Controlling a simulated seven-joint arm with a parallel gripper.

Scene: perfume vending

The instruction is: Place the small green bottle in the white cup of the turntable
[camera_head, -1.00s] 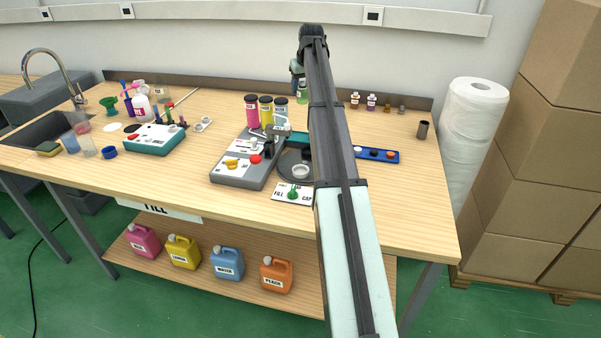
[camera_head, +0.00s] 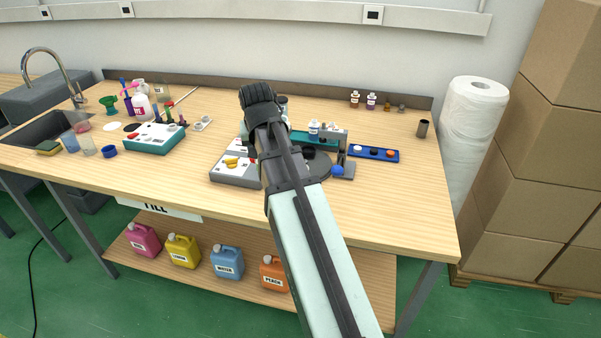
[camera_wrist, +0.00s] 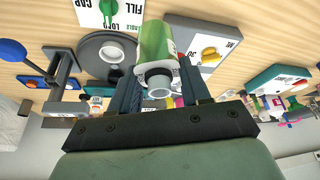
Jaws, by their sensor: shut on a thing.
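The small green bottle (camera_wrist: 156,42) is between the fingers of my gripper (camera_wrist: 158,78) in the wrist view, its pale neck facing the camera. My gripper is shut on it. The dark round turntable (camera_wrist: 88,62) lies beside the bottle in that view, and its white cup (camera_wrist: 112,52) looks empty. Bottle and cup appear apart; the height between them is hard to judge. In the head view my arm hides the gripper, bottle and cup; only the right part of the turntable (camera_head: 322,168) shows.
A grey control box (camera_head: 230,172) stands left of the turntable. A post with a blue ball (camera_head: 337,170) stands at its right, near a blue tray (camera_head: 374,154) of caps. A teal box (camera_head: 153,139) is further left. The table's front right is clear.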

